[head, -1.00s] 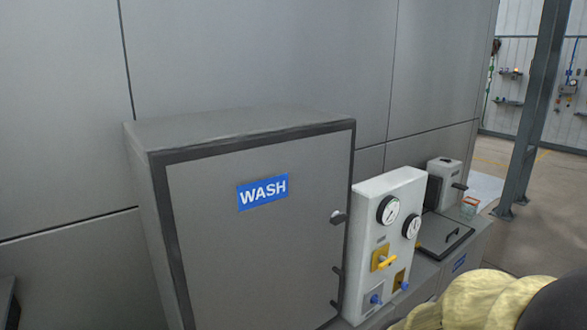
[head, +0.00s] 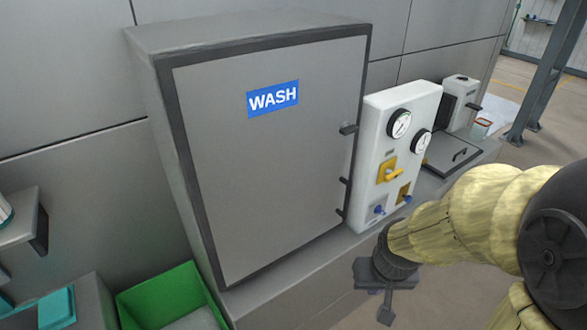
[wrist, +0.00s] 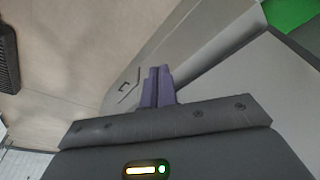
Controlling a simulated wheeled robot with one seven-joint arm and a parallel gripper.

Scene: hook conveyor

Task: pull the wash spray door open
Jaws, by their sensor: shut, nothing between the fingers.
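The wash spray door (head: 270,170) is a large flat grey panel with a dark frame and a blue WASH sign (head: 273,98). It looks shut on its grey cabinet. Dark fittings (head: 348,129) stick out along its right edge; I cannot tell which is a handle. My gripper (head: 386,312) hangs low in front of the cabinet, right of the door's lower corner and apart from it. In the wrist view its purple fingers (wrist: 157,88) are together and empty. A large grey surface at the right there may be the cabinet.
A white panel (head: 375,150) with gauges, a yellow lever and blue knobs stands right of the cabinet. A green bin (head: 165,290) sits at the lower left, beside a grey box with a teal item (head: 50,310). Open floor (head: 480,295) lies at the lower right.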

